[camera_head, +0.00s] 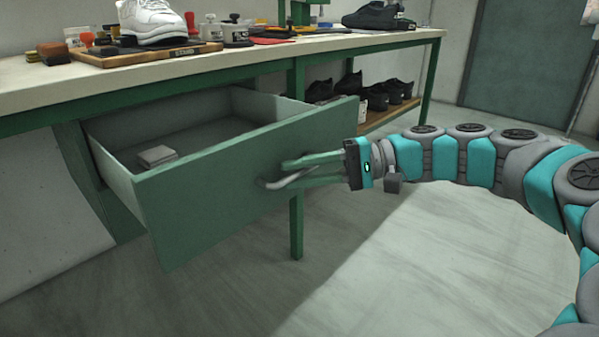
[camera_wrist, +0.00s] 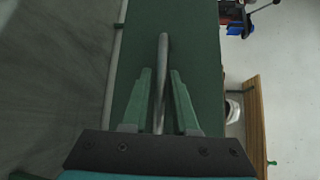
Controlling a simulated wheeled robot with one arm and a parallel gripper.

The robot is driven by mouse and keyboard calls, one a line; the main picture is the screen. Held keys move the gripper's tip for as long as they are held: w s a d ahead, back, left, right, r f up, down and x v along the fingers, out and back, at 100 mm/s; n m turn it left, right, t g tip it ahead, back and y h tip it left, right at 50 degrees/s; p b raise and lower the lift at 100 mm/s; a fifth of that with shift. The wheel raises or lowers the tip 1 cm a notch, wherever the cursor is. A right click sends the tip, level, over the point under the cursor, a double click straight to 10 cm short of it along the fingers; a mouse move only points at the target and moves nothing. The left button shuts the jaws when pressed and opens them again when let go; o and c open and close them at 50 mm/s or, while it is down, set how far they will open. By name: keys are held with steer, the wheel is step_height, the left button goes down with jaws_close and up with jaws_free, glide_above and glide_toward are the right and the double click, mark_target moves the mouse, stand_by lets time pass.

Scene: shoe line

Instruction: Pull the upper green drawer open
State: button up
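The upper green drawer (camera_head: 225,185) is pulled well out from under the workbench, and its grey interior shows. Its grey bar handle (camera_head: 290,179) is on the front panel; it also shows in the wrist view (camera_wrist: 163,60). My gripper (camera_head: 294,172) is at the handle, with its green fingers on either side of the bar. In the wrist view my gripper (camera_wrist: 161,75) has narrow gaps between the fingers and the bar, so it looks open around the handle. A small light grey block (camera_head: 157,156) lies inside the drawer.
The workbench top (camera_head: 35,88) carries a white shoe (camera_head: 152,22), a wooden tray (camera_head: 120,60), jars and a black shoe (camera_head: 378,17). A lower shelf (camera_head: 390,115) holds dark shoes. A green bench leg (camera_head: 296,225) stands behind the drawer front. The floor (camera_head: 420,260) in front is clear.

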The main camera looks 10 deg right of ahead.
steer(key=v, duration=0.7)
steer(key=shift+d+p, duration=0.4)
steer(key=shift+p, duration=0.05)
steer(key=shift+s+r, duration=0.1)
steer(key=shift+r, duration=0.05)
